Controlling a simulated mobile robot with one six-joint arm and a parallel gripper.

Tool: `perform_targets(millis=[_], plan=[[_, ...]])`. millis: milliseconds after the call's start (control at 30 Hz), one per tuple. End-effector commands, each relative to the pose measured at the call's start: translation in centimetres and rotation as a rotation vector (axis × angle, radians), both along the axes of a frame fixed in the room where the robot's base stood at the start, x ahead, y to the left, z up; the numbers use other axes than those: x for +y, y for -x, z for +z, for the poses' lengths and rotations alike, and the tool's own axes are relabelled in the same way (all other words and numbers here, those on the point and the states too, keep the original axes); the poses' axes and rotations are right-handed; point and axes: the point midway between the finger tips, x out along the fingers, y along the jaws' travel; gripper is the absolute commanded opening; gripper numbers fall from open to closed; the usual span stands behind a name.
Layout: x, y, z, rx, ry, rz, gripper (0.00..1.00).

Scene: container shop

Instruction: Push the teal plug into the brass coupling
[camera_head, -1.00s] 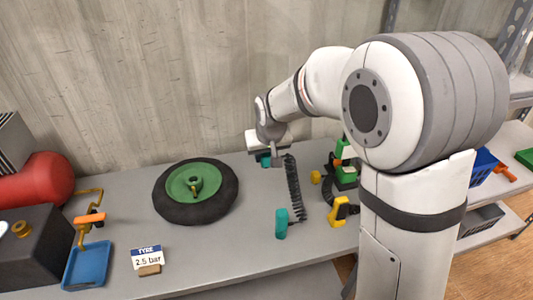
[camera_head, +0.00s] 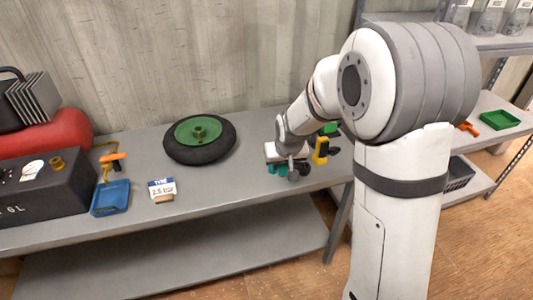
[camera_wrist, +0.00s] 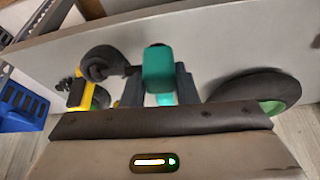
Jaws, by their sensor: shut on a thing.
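My gripper (camera_head: 284,172) is over the front part of the bench, right of the wheel. In the wrist view, a teal piece (camera_wrist: 158,68) sits between my gripper's fingers (camera_wrist: 160,88), which are shut on it. Teal also shows under my gripper in the head view, but small and partly hidden. A dark coiled hose (camera_wrist: 103,62) lies beside the teal piece in the wrist view. A brass fitting (camera_head: 57,163), probably the coupling, stands on the dark box at the left, far from my gripper. Nothing is plugged into it that I can see.
A black tyre with a green hub (camera_head: 199,139) lies between my gripper and the dark box (camera_head: 45,190). A blue tray (camera_head: 110,199), an orange-handled tool (camera_head: 112,157) and a tyre sign (camera_head: 162,187) stand nearer the box. A yellow tool (camera_head: 320,150) is close right.

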Motion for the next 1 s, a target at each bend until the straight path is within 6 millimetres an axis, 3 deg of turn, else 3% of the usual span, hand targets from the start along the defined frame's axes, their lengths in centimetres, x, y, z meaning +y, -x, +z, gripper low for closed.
perform_targets(millis=[33,200,400,567,1000], plan=[[-1.2,0.2,-1.7,0.005,0.001,-0.021,0.07],[-5.0,1.3,-6.1,0.005,0.001,-0.083,0.07],[-9.0,3.0,-10.5,0.004,0.002,-0.151,0.07],[-10.2,3.5,-11.6,0.0,0.002,-0.172,0.07],[-10.2,3.6,-11.5,0.0,0.002,-0.173,0.07]])
